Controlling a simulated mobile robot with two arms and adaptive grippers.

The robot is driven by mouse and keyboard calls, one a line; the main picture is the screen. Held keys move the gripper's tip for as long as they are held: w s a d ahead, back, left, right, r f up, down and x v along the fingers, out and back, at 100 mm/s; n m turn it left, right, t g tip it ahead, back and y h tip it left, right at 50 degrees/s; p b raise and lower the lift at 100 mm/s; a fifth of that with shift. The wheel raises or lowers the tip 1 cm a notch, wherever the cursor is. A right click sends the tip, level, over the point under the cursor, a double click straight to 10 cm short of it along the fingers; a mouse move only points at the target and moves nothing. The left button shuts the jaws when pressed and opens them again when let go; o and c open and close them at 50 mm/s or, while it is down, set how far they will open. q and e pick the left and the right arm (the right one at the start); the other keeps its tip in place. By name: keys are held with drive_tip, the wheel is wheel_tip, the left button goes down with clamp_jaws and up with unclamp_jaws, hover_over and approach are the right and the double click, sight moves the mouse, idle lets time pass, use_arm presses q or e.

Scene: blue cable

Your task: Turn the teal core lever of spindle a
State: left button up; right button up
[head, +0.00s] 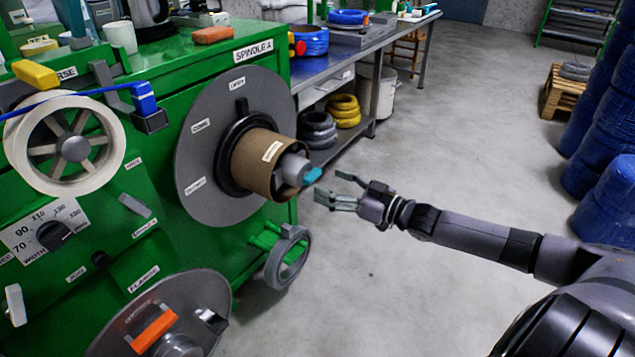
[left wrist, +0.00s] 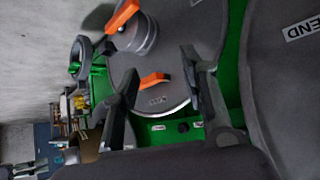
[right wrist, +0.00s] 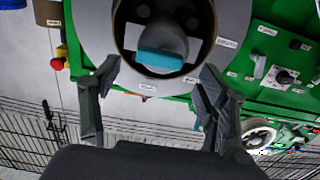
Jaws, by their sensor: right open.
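Spindle A has a large grey disc (head: 212,150) on the green machine, with a brown cardboard core (head: 255,165) on its hub. The teal core lever (head: 312,176) sticks out at the core's end. My right gripper (head: 334,189) is open and empty, just right of the lever with a gap between. In the right wrist view the teal lever (right wrist: 160,60) lies across the core's opening, ahead of and between the open fingers (right wrist: 150,95). My left gripper (left wrist: 158,75) is open and shows only in its own wrist view, with a disc bearing an orange handle (left wrist: 155,79) beyond it.
A grey handwheel (head: 288,257) stands out from the machine below the core. A lower disc with an orange handle (head: 154,330) is at the bottom left. A blue workbench (head: 345,60) with cable coils stands behind.

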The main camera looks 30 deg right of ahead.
sight(316, 178)
drive_tip(key=b+x, duration=0.1)
drive_tip(key=x, duration=0.2)
drive_tip(key=shift+w+a, duration=0.1)
drive_tip(key=shift+w, duration=0.2)
use_arm(q)
drive_tip(key=w+d+r+t+h, duration=0.1)
drive_tip(key=w+d+r+t, duration=0.1)
drive_tip(key=w+r+t, duration=0.2)
drive_tip(key=shift+w+r, duration=0.5)
drive_tip(key=shift+r, duration=0.1)
use_arm(e)
drive_tip(key=shift+w+a, duration=0.25)
drive_tip(key=shift+w, duration=0.2)
drive_tip(key=shift+c, duration=0.5)
drive_tip(key=c, duration=1.1)
